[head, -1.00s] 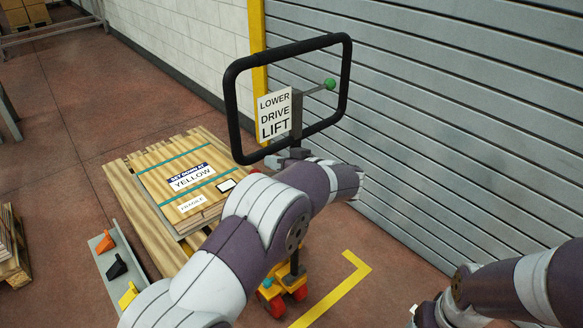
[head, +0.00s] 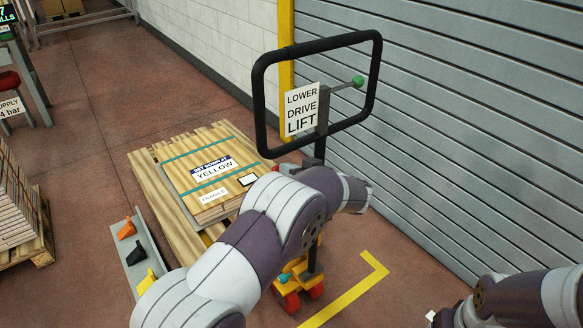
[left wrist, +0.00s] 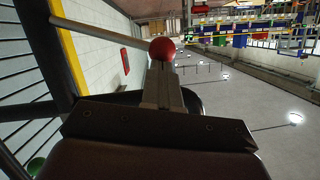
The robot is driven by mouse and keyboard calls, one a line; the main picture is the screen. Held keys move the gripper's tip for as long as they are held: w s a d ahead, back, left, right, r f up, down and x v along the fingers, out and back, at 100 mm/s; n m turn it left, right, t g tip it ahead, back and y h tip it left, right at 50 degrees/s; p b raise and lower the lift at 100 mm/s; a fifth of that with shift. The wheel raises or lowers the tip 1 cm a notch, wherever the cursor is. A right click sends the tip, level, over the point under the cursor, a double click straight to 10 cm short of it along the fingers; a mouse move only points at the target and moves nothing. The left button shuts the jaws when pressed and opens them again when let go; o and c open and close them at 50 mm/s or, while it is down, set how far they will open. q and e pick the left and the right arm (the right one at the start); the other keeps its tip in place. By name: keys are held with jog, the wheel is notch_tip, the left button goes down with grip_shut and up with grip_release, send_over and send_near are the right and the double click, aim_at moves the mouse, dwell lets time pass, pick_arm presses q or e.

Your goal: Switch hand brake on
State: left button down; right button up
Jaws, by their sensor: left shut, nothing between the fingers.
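The pallet truck's upright black loop handle (head: 262,100) stands before the shutter. A lever with a green ball knob (head: 358,81) sticks out inside the loop, beside the LOWER / DRIVE / LIFT plate (head: 302,110). A second lever with a red ball knob (left wrist: 162,48) shows in the left wrist view, its pale rod running to the upper left. My left gripper (left wrist: 161,76) is shut and empty, with its tips close to the red knob; I cannot tell whether they touch.
A loaded wooden pallet (head: 165,212) lies left of the truck. A grey tray (head: 147,258) with orange, black and yellow pieces is at its near side. The shutter (head: 480,120) closes off the right. Yellow floor tape (head: 350,295) marks the floor near the truck.

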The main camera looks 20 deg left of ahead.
pick_arm(q)
notch_tip(320, 180, down, 11)
jog(key=s+a+n+t+h+b, duration=0.1)
jog(key=n+t+b, duration=0.1)
jog(key=n+b, duration=0.4)
jog(key=shift+s+h+b, duration=0.3)
jog(key=shift+h+b, duration=0.1)
jog(key=shift+a+t, duration=0.1)
jog(key=shift+t, duration=0.2)
